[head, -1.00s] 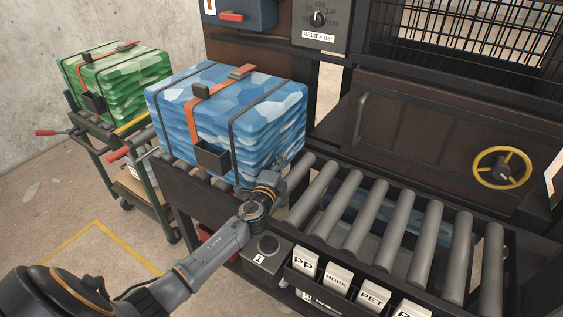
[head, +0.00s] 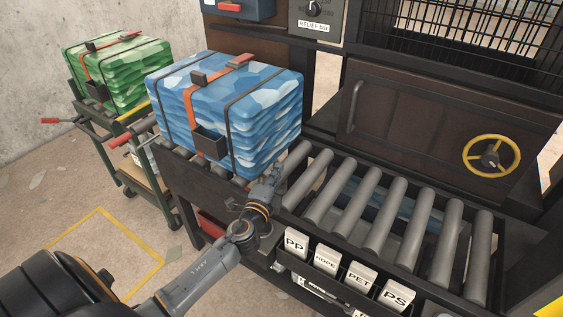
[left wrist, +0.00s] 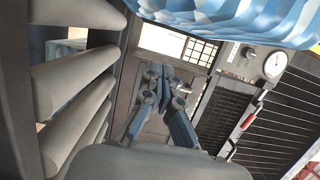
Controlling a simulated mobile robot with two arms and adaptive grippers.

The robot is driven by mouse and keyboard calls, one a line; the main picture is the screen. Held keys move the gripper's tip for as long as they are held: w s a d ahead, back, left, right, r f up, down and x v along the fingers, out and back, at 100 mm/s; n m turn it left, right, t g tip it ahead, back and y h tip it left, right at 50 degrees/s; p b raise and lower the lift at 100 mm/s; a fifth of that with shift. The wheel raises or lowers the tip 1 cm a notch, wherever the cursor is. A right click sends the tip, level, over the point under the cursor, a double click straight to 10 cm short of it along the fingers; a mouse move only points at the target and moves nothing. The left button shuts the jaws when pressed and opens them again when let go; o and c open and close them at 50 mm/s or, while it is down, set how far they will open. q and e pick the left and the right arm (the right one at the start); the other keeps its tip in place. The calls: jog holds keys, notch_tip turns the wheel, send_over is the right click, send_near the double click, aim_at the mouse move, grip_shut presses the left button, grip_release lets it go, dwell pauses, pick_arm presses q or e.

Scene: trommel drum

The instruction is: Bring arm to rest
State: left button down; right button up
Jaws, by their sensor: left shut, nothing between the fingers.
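My left arm comes in from the lower left in the head view. Its gripper (head: 272,178) is beside the near right corner of the blue strapped bale (head: 225,112), low over the front of the roller conveyor. In the left wrist view the gripper (left wrist: 158,72) is shut and empty, with the blue bale (left wrist: 235,18) at the top of the picture. Whether the gripper touches the bale I cannot tell. My right gripper is in neither view.
Bare rollers (head: 372,208) run to the right of the bale. Label blocks (head: 327,260) line the conveyor's front edge. A green bale (head: 118,72) rests on a cart at the left. Behind stands a dark machine panel with a yellow handwheel (head: 491,154). Open floor lies at the lower left.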

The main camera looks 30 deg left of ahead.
pick_arm(q)
jog(key=shift+s, duration=0.4)
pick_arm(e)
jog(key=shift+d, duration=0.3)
pick_arm(q)
jog(key=shift+s+d, duration=0.1)
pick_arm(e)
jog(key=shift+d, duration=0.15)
